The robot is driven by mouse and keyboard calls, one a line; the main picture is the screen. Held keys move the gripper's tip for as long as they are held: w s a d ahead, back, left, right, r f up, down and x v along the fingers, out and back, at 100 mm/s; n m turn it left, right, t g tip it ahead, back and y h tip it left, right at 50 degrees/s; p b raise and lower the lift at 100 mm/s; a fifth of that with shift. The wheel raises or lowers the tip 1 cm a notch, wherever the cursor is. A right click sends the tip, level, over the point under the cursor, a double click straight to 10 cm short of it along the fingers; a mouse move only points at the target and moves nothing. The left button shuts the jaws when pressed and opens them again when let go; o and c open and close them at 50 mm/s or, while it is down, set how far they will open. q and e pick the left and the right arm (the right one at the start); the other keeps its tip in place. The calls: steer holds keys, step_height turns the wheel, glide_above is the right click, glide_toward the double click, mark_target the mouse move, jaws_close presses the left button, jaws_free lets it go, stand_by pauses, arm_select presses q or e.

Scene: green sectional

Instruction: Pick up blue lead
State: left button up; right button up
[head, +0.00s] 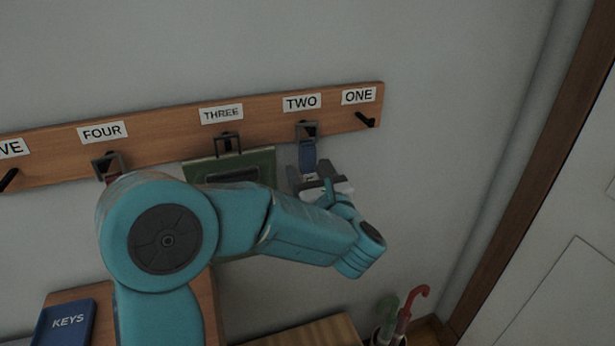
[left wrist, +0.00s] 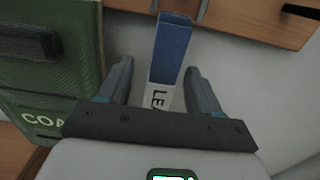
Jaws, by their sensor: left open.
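The blue lead (head: 308,157) hangs from the hook under the label TWO on the wooden rail. In the left wrist view the blue lead (left wrist: 171,52) hangs down between the fingers, with a white lettered part, partly hidden, at its lower end. My left gripper (head: 314,177) is open at the lead's lower part. In the left wrist view the left gripper (left wrist: 157,80) has one finger on each side of the lead, with a gap on both sides. My right gripper is not in view.
The wooden rail (head: 152,137) carries several labelled hooks. A green item (head: 262,166) hangs under THREE, just left of the lead, and fills the left of the wrist view. The hook under ONE (head: 365,120) is empty. A blue KEYS tray (head: 64,328) and umbrellas (head: 408,308) are below.

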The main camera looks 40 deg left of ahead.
mark_target(310, 171)
arm_select(q)
steer(key=p+x, duration=0.1)
steer(key=x, duration=0.2)
steer(key=shift+w+r, duration=0.1)
steer(key=shift+w, duration=0.05)
steer(key=shift+w+a, duration=0.15)
steer(key=shift+a, duration=0.25)
steer(key=shift+d, duration=0.1)
steer(key=shift+c, duration=0.3)
steer(key=c, duration=1)
